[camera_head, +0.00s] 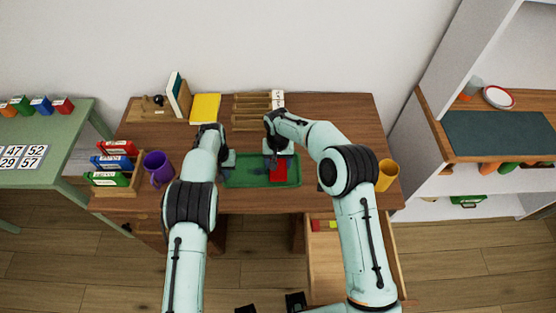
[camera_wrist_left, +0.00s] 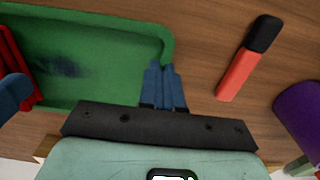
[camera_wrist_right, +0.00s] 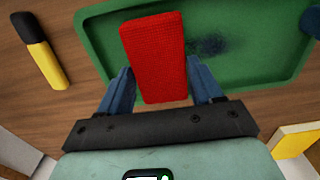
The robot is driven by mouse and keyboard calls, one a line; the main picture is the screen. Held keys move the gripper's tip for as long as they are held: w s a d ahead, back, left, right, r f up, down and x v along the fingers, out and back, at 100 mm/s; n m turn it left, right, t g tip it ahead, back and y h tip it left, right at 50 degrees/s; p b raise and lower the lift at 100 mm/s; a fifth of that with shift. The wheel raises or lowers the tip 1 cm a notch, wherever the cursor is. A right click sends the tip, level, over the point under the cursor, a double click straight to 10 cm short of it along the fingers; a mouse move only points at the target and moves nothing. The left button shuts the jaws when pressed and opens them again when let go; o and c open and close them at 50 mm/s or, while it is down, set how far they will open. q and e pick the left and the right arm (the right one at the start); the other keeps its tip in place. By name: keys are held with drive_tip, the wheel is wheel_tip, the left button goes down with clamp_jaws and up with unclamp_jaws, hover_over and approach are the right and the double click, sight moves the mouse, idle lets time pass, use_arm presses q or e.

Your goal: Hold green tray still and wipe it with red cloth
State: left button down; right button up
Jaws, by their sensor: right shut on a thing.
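The green tray (camera_head: 234,180) lies on the wooden desk, with a dark smudge (camera_wrist_right: 210,45) on its floor. My left gripper (camera_wrist_left: 165,68) is at the tray's end rim; its fingers are close together, one on each side of the rim, and appear shut on it. The red cloth (camera_wrist_right: 155,55), a folded block, is between the fingers of my right gripper (camera_wrist_right: 162,85), which is shut on it. In the head view the cloth (camera_head: 278,172) is over the right part of the tray. Whether it touches the tray floor is unclear.
A red marker with a black cap (camera_wrist_left: 238,75) lies beside the tray's left end, near a purple mug (camera_head: 157,168). A yellow marker (camera_wrist_right: 42,60) lies past the right end, near an orange cup (camera_head: 387,175). An open drawer (camera_head: 325,262) juts out below.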

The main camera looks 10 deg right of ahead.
drive_tip(key=shift+f, duration=0.45)
